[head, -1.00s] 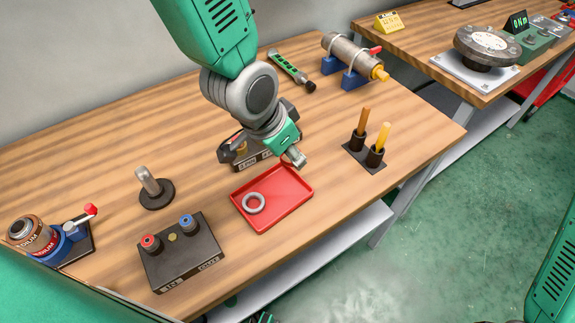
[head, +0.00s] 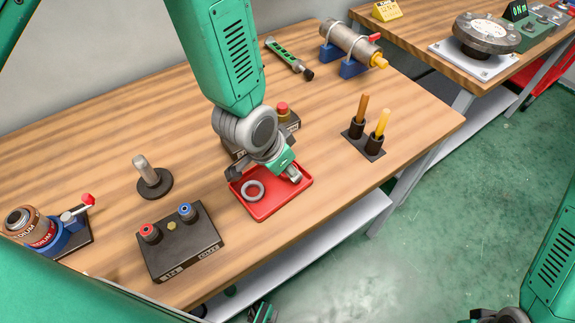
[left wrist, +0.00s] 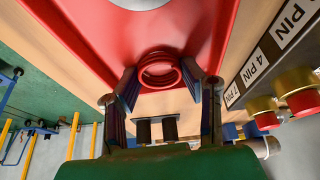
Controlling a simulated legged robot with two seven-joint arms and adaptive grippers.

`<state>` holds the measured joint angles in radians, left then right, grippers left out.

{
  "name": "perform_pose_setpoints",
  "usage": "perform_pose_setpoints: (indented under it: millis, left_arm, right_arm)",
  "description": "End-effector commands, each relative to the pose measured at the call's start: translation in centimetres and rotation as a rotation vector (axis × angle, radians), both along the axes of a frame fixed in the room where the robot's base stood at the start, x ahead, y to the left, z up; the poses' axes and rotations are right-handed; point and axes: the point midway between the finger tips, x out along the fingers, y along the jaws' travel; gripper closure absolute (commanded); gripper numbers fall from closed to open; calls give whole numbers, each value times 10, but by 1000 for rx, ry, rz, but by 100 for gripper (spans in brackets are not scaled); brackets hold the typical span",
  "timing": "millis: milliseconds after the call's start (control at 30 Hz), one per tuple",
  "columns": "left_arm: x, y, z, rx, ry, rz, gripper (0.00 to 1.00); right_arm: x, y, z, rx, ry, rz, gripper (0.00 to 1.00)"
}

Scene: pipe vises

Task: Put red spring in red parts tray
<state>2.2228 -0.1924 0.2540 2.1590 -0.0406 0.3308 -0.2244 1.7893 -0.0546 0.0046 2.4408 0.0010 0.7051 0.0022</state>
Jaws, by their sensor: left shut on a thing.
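The red spring (left wrist: 158,70) shows in the left wrist view as a coiled ring between the two fingers of my left gripper (left wrist: 165,88), which is shut on it. In the head view this gripper (head: 292,177) is over the right part of the red parts tray (head: 266,207), and the spring is hidden there. The red tray also fills the background in the left wrist view (left wrist: 215,25). I cannot tell whether the spring touches the tray floor. A small green and dark part (head: 262,313) at the bottom edge may be my right gripper; its fingers are unclear.
A grey ring (head: 253,190) lies in the tray's left part. A pin block (head: 283,112) with a red top stands behind my left wrist. A two-knob box (head: 180,240) is at front left, a metal peg (head: 150,176) behind it, and a rod holder (head: 362,142) right.

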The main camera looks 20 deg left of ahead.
Motion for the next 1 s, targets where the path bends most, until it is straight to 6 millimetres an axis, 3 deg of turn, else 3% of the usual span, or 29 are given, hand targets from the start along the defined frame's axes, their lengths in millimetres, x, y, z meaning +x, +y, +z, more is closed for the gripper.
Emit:
perform_pose_setpoints:
  millis: [33,67,100,467,567,1000]
  left_arm:
    - [0,0,-1,0,0,1,57]
    - [0,0,-1,0,0,1,46]
    - [0,0,-1,0,0,1,43]
    - [0,0,3,0,0,1,43]
    - [-3,3,14,0,-2,2,43]
    - [-31,20,96,-1,-2,1,43]
  right_arm:
    - [0,0,-1,0,0,0,100]
    - [0,0,-1,0,0,0,100]
    - [0,0,0,0,0,0,100]
    - [0,0,1,0,0,0,100]
    - [0,0,2,0,0,0,100]
    - [0,0,10,0,0,0,100]
